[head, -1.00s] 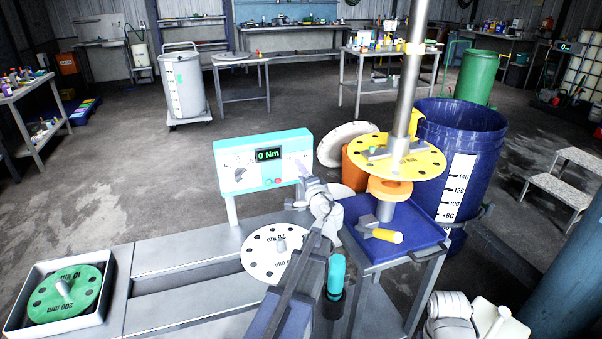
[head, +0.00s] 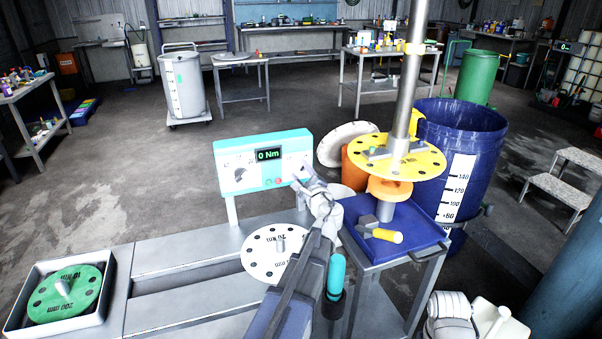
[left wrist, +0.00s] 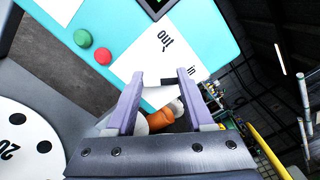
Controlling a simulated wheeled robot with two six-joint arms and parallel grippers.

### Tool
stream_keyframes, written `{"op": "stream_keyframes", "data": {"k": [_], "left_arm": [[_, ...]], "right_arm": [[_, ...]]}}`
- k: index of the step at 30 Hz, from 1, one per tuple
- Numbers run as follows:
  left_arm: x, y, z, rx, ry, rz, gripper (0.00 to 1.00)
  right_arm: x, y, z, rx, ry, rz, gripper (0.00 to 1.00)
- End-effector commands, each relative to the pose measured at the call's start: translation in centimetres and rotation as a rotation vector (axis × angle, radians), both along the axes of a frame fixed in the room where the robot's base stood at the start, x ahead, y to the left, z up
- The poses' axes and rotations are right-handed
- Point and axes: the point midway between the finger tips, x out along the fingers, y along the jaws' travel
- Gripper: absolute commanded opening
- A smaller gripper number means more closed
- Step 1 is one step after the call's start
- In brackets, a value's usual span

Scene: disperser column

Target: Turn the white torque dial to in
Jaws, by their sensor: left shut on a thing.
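The turquoise control panel (head: 235,152) stands on a post behind the bench, its green display reading 0 Nm. My left gripper (head: 300,174) is at the panel's right end, over a white label plate. In the left wrist view my left gripper (left wrist: 160,88) has its two fingers around a small piece in front of the label plate (left wrist: 145,60), which bears "out"-like dark lettering and "in". The white torque dial is mostly hidden between the fingers, so its pointing direction cannot be told.
A green button (left wrist: 82,38) and red button (left wrist: 103,56) sit beside the label plate. A white perforated disc (head: 262,262) lies on the bench below. A yellow disc (head: 428,160) on a steel shaft and a blue drum (head: 428,125) stand to the right.

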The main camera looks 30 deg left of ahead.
Motion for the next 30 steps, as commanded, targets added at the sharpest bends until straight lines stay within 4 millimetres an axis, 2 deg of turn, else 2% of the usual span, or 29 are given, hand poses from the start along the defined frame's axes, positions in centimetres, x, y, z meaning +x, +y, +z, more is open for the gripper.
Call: {"op": "stream_keyframes", "data": {"k": [23, 24, 30], "left_arm": [[-0.08, -0.07, -0.09, 0.053, 0.065, 0.000, 0.00], [-0.09, -0.07, -0.08, 0.054, 0.066, 0.000, 0.57], [-0.06, -0.04, -0.05, 0.053, 0.065, 0.000, 0.79]], "right_arm": [[0.00, 0.00, -0.04, 0.000, 0.000, 0.000, 0.50], [0.00, 0.00, -0.04, 0.000, 0.000, 0.000, 0.50], [0.00, 0.00, -0.03, 0.000, 0.000, 0.000, 0.50]]}}
